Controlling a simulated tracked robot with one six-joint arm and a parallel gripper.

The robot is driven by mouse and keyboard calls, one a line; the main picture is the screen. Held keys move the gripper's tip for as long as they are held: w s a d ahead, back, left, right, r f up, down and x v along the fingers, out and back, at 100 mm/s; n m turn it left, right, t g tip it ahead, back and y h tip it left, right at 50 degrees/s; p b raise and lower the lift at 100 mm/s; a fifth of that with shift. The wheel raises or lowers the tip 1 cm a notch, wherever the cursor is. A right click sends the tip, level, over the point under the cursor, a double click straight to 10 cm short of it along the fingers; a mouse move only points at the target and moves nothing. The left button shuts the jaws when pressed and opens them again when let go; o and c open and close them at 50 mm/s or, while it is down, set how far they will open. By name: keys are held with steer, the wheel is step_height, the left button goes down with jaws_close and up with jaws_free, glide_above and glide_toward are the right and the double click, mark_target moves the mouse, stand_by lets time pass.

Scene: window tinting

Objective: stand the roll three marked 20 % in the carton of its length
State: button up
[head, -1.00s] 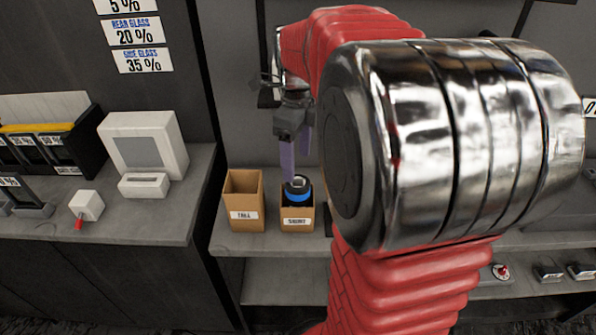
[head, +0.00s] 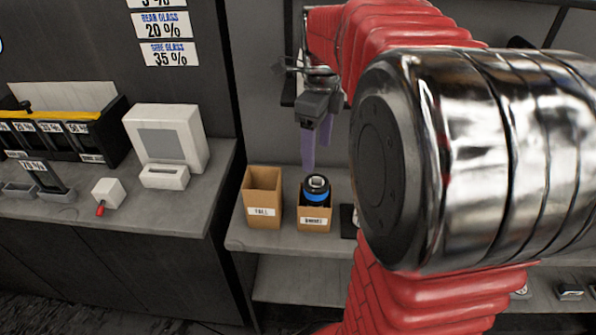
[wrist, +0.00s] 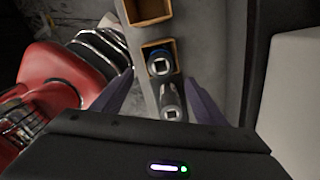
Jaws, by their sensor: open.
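A roll with a dark top, pale core and blue band (head: 316,186) stands upright in the short carton (head: 315,213), its upper part above the rim. Its marking is not readable. In the wrist view the roll (wrist: 160,65) sits inside its carton (wrist: 158,46). The tall carton (head: 262,197) stands just left of it and looks empty. My gripper (head: 311,166) is above the short carton, apart from the roll. In the wrist view my gripper (wrist: 163,88) is open, with nothing between its fingers.
In the wrist view a grey object with a square hole (wrist: 172,104) stands beside the short carton. A dark item (head: 348,220) lies right of that carton, partly hidden by my arm. The left counter holds a white machine (head: 167,145) and a black rack (head: 62,135).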

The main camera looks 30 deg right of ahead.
steer(key=s+a+f+n+t, duration=0.1)
steer(key=s+a+n+t, duration=0.1)
steer(key=s+a+n, duration=0.3)
steer(key=s+a+f+n+t, duration=0.1)
steer(key=s+a+n+t, duration=0.2)
steer(key=a+n, duration=1.1)
steer(key=shift+s+a+n+t, duration=0.25)
steer(key=shift+s+n, duration=1.55)
steer(key=shift+n, duration=3.5)
steer(key=shift+f, duration=0.1)
steer(key=shift+c, duration=0.5)
